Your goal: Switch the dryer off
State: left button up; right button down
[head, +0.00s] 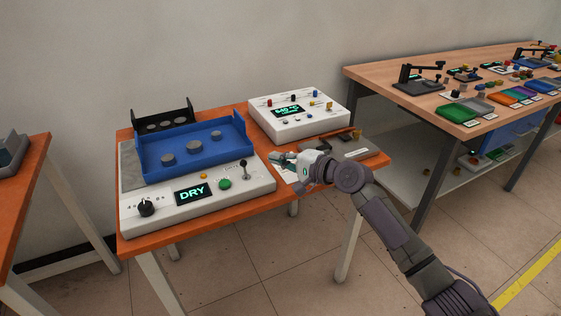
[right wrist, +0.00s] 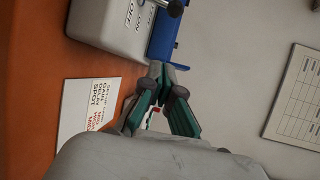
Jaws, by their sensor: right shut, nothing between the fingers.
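The dryer (head: 150,224) is a white sloped box with a lit display reading DRY (head: 193,194). It has a black knob at its left, a small orange light and a green button. A lever switch (head: 244,170) with a dark ball end stands at its right end. In the right wrist view part of the lever (right wrist: 174,8) shows at the top edge, beside ON and OFF lettering. My right gripper (head: 280,157) is shut and empty, just right of the lever and apart from it. Its closed fingers (right wrist: 163,80) also show in the right wrist view. My left gripper is out of view.
A blue tray (head: 145,160) with several grey discs sits behind the dryer's panel. A white heater unit (head: 290,128) stands behind my right gripper. A printed card (right wrist: 88,110) lies on the orange table (head: 230,222). A wooden bench (head: 380,93) stands at right.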

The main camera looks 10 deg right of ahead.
aim_at(255, 172)
jog(key=b+x, duration=0.1)
jog(key=x, duration=0.5)
jog(key=shift+f, duration=0.15)
jog(key=shift+s+a, duration=0.1)
jog(key=shift+a, duration=0.15)
jog(key=shift+s+a+r+p, duration=0.2)
jog(key=shift+s+a+p, duration=0.25)
jog(key=shift+s, duration=0.35)
jog(key=shift+s+a+r+p, duration=0.15)
jog(key=shift+s+a+p, duration=0.2)
jog(key=shift+s, duration=0.45)
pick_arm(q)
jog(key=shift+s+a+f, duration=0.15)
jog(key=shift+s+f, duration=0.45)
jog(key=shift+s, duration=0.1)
